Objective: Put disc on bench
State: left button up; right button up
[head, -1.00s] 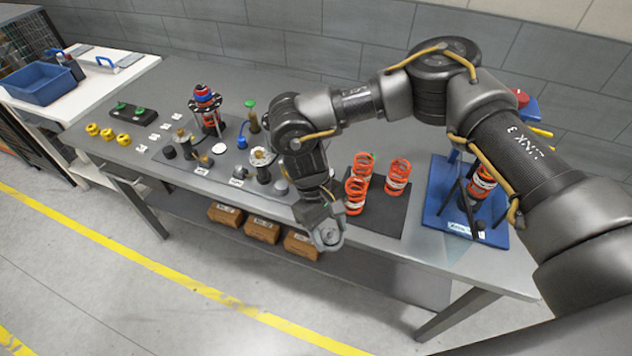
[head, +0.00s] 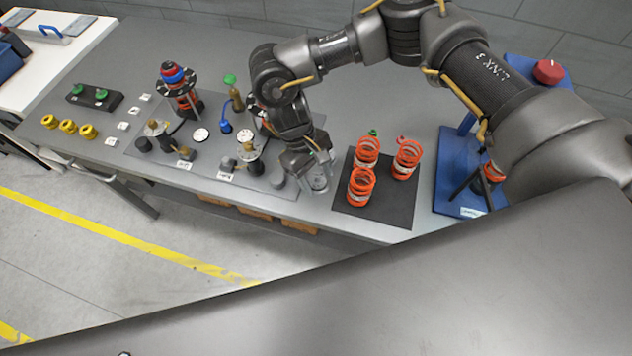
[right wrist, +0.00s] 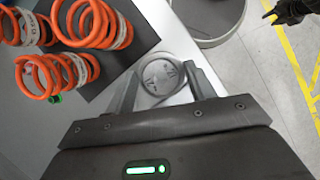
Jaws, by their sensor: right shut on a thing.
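A round grey metal disc (right wrist: 160,77) with markings on its face sits between the two fingers of my right gripper (right wrist: 158,88), which is shut on it. In the head view my right gripper (head: 318,180) points down by the bench's front edge, between the grey mat and the dark spring mat. The fingers mostly hide the disc there, and I cannot tell whether it touches the bench. The grey bench (head: 345,235) runs across the view. My left gripper is not in the head view; a dark part at the right wrist view's top right corner may be it.
Several orange springs (head: 361,187) stand on a dark mat (head: 400,212) right of my right gripper. A blue fixture (head: 451,175) is further right. A grey mat with parts and a white round piece (head: 201,135) lies left. Yellow rings (head: 68,126) are far left.

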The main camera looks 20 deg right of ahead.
aim_at(313, 174)
jog(key=shift+w+f, duration=0.25)
jog(key=shift+f, duration=0.7)
jog(key=shift+w+f, duration=0.35)
jog(key=shift+w, duration=0.25)
notch_tip(313, 174, down, 3)
jog(key=shift+r+p, duration=0.1)
jog(key=shift+p, duration=0.2)
jog(key=shift+s+f, duration=0.2)
jog(key=shift+f, duration=0.15)
jog(key=shift+w+f, duration=0.2)
jog(key=shift+f, duration=0.1)
jog(key=o, duration=0.6)
jog(key=shift+s+f, duration=0.1)
jog(key=o, duration=0.4)
jog(key=shift+o, duration=0.2)
pick_arm(q)
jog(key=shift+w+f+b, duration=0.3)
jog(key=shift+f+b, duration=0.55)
jog(key=shift+b, duration=0.4)
pick_arm(e)
jog(key=v, duration=1.2)
